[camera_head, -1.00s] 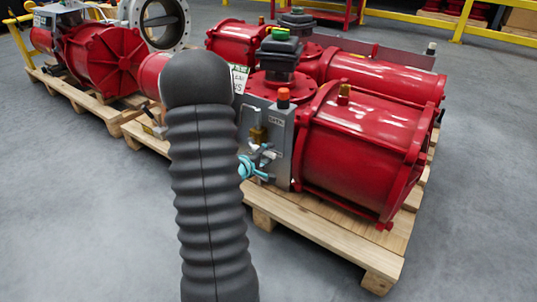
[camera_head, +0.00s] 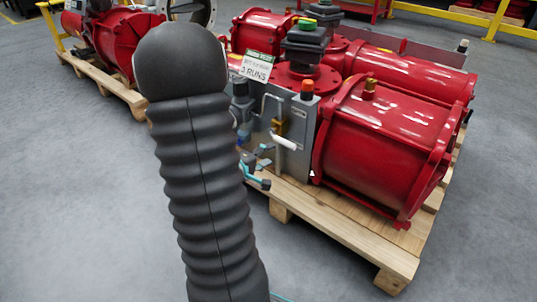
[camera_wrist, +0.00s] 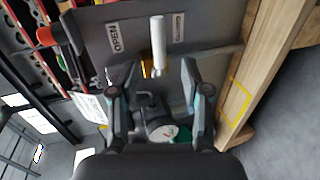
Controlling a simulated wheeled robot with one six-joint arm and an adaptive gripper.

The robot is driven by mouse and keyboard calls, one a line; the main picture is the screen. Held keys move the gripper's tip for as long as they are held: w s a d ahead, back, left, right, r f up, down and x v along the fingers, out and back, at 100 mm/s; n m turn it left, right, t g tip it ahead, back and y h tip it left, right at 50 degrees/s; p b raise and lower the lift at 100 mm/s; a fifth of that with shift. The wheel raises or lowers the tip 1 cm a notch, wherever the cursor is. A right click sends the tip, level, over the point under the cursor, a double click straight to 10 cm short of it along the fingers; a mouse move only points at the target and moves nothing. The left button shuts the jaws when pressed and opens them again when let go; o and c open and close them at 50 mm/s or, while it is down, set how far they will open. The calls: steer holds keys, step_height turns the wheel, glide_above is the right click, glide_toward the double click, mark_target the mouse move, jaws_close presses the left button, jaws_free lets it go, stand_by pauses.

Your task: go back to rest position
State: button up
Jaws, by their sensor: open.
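The red valve actuator (camera_head: 385,135) lies on a wooden pallet, with a grey control panel (camera_head: 297,135) on its near left side. A white lever handle (camera_head: 284,141) sticks out from the panel. In the wrist view the white handle (camera_wrist: 158,45) stands beyond my fingertips, beside the OPEN label (camera_wrist: 115,38). My gripper (camera_wrist: 155,75) is open, with its fingers spread apart and nothing held between them. In the head view my gripper (camera_head: 256,172) shows only as small teal and dark parts low beside the panel. My dark arm hides part of the scene.
The wooden pallet (camera_head: 345,235) edge runs below the panel and shows on the right of the wrist view. A second red actuator (camera_head: 110,40) stands on another pallet at the back left. Grey floor (camera_head: 75,200) is clear on the left.

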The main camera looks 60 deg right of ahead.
stand_by(0.5)
steer(key=s+a+f+g+y+p, duration=0.1)
steer(key=s+a+g+y, duration=0.45)
steer(key=a, duration=0.55)
steer(key=w+a+r+t+y+p, duration=0.3)
steer(key=w+a+r+t, duration=0.25)
steer(key=a, duration=0.55)
steer(key=w+a+r+t+y+p, duration=0.2)
steer(key=w+a+r+t+y, duration=0.3)
steer(key=a, duration=0.5)
steer(key=w+a+r+n+t+p, duration=0.1)
steer(key=a+r+n+t+p, duration=0.2)
steer(key=a+r, duration=1.1)
steer(key=shift+w+r+t+y+p, duration=0.15)
steer(key=shift+r+t+y+p, duration=0.3)
steer(key=shift+r+t+p, duration=0.35)
